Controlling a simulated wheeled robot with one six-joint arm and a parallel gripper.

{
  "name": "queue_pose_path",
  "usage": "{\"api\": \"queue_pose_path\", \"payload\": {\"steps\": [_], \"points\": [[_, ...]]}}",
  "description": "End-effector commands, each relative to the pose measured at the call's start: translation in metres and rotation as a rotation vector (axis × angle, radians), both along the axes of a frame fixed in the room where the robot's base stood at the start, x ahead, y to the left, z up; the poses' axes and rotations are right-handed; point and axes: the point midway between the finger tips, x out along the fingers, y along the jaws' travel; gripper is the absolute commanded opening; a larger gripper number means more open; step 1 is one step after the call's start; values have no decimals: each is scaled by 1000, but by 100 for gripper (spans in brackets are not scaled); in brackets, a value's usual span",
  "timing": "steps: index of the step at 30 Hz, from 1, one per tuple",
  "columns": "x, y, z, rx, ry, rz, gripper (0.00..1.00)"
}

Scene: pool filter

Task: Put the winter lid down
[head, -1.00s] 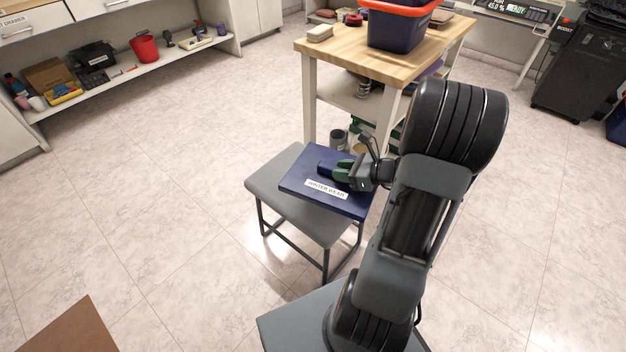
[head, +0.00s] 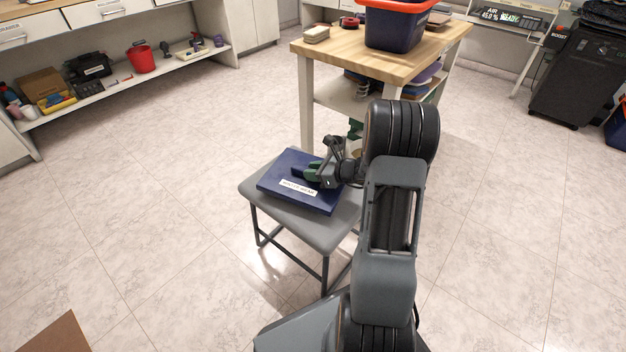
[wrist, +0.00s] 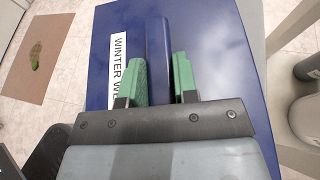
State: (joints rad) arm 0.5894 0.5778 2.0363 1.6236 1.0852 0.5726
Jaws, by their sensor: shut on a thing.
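The winter lid (head: 278,174) is a flat dark blue panel with a white "WINTER WEAR" label and a raised bar handle. My gripper (head: 307,173) is shut on that handle with its green fingers. In the wrist view the green fingertips (wrist: 160,78) stand on both sides of the handle of the lid (wrist: 220,65). The lid is level over the seat of a grey stool (head: 325,236). Whether it touches the seat or hovers just above it, I cannot tell. The lid's right part is hidden behind my gripper.
A wooden-topped workbench (head: 340,61) stands behind the stool, with a blue tote with an orange rim (head: 393,31) on it. A brown mat (head: 58,336) lies at the lower left. The tiled floor left of the stool is clear.

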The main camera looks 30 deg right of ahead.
Motion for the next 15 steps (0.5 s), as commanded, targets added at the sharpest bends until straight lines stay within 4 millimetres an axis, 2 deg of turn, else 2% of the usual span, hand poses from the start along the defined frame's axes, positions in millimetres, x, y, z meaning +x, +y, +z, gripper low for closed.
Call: {"api": "queue_pose_path", "payload": {"steps": [1,4,15], "points": [[-1,0,-13,3,3,-1,0],[-1,0,-25,2,3,-1,0],[-1,-1,-28,1,1,0,0]]}}
